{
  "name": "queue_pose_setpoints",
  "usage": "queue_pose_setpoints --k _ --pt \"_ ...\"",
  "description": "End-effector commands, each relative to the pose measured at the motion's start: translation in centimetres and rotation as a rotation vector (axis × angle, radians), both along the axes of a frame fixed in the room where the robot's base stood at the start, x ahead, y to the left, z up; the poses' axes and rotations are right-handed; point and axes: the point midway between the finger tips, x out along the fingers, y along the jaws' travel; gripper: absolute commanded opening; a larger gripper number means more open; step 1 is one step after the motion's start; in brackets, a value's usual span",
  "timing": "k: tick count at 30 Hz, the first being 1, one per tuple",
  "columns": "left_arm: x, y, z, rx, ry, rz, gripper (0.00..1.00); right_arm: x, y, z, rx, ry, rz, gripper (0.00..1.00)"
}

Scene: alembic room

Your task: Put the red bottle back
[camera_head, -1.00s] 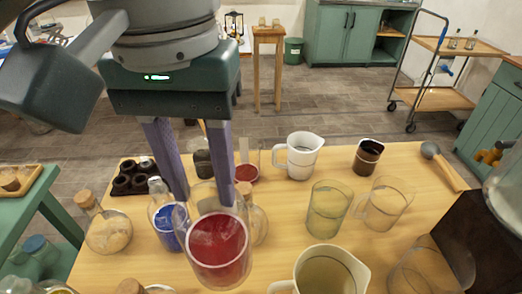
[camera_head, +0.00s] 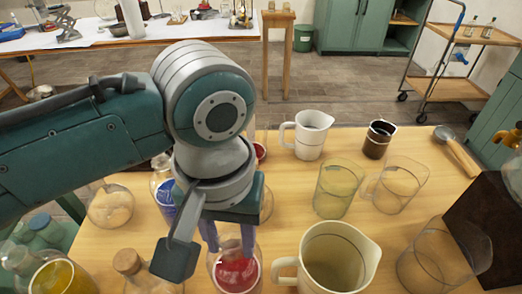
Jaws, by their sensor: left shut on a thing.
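The red bottle (camera_head: 237,275) is a clear glass vessel with red contents, low in the middle of the view near the front of the wooden table. My left gripper (camera_head: 230,246) points down with its two purple fingers at the top of this bottle, shut on it. The bottle looks upright. Its upper part is partly hidden by the gripper, and its bottom lies near the picture's lower edge, so I cannot tell if it touches the table. My right gripper is not in view.
On the table (camera_head: 290,205) stand a white jug (camera_head: 309,135), a dark beaker (camera_head: 378,139), a greenish beaker (camera_head: 338,188), a clear beaker (camera_head: 400,185) and a large cream jug (camera_head: 335,258). A blue-labelled bottle (camera_head: 163,190) and corked flask (camera_head: 129,263) are at left.

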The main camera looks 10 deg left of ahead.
Motion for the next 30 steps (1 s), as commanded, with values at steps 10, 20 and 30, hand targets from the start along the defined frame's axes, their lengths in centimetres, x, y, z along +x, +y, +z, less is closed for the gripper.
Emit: queue_pose_setpoints --k 10,20,30 --pt "0.1 0.0 -3.4 0.000 -0.002 -0.001 0.00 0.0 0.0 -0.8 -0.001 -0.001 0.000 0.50" --pt "0.0 0.0 -3.8 0.000 -0.001 0.001 0.00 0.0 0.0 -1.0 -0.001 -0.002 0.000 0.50" --pt "0.0 0.1 -3.8 0.002 0.001 0.000 0.73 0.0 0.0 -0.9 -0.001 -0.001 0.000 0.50"
